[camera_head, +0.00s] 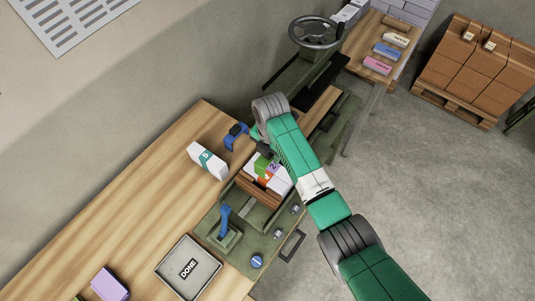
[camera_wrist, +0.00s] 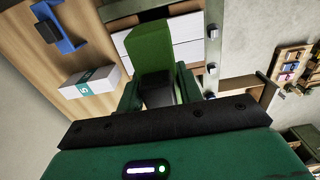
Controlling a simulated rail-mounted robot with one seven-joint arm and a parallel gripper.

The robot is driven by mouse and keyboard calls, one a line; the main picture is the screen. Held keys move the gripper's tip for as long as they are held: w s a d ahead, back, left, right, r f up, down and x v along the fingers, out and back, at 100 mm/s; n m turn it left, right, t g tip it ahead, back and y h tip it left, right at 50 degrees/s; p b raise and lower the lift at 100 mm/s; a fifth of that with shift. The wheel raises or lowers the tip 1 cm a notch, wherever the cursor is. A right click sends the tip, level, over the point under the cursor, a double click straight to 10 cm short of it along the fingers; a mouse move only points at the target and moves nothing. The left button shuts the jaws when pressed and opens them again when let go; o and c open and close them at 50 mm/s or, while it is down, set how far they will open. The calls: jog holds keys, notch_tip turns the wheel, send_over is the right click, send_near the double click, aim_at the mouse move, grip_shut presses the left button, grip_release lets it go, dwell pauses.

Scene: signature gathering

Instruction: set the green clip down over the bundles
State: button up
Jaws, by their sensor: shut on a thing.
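My gripper (camera_wrist: 158,88) is shut on the green clip (camera_wrist: 150,45), a block-like piece with a dark part between the fingers. In the head view the green clip (camera_head: 262,164) shows at my gripper (camera_head: 264,150), over the left part of the bundles. The white bundles (camera_head: 279,183) stand side by side in a wooden holder (camera_head: 257,193), with coloured number labels partly hidden by the clip and my arm. In the wrist view the bundles (camera_wrist: 188,45) lie behind the clip. I cannot tell whether the clip touches them.
A white bundle marked 5 (camera_head: 207,160) lies on the wooden table (camera_head: 150,190), left of the holder. A blue clamp-like piece (camera_head: 236,135) is near my gripper. A blue lever (camera_head: 225,214) stands on the green press bed. A grey DONE tray (camera_head: 214,266) is at the front.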

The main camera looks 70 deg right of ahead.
aim_at(270, 173)
jog(key=shift+a+f+b, duration=0.1)
jog(key=shift+f+b, duration=3.95)
jog(key=shift+f, duration=0.05)
jog(key=shift+s+a+f+b, duration=0.15)
jog(key=shift+f+b, duration=0.75)
jog(key=shift+f, duration=1.15)
jog(key=shift+f+b, duration=0.3)
jog(key=shift+f, duration=0.3)
jog(key=o, duration=0.9)
jog(key=shift+o, duration=0.8)
notch_tip(270, 173, up, 12)
jog(key=shift+w+d+p, duration=0.35)
jog(key=shift+d+p, duration=0.05)
jog(key=shift+p, duration=0.05)
jog(key=shift+r, duration=0.1)
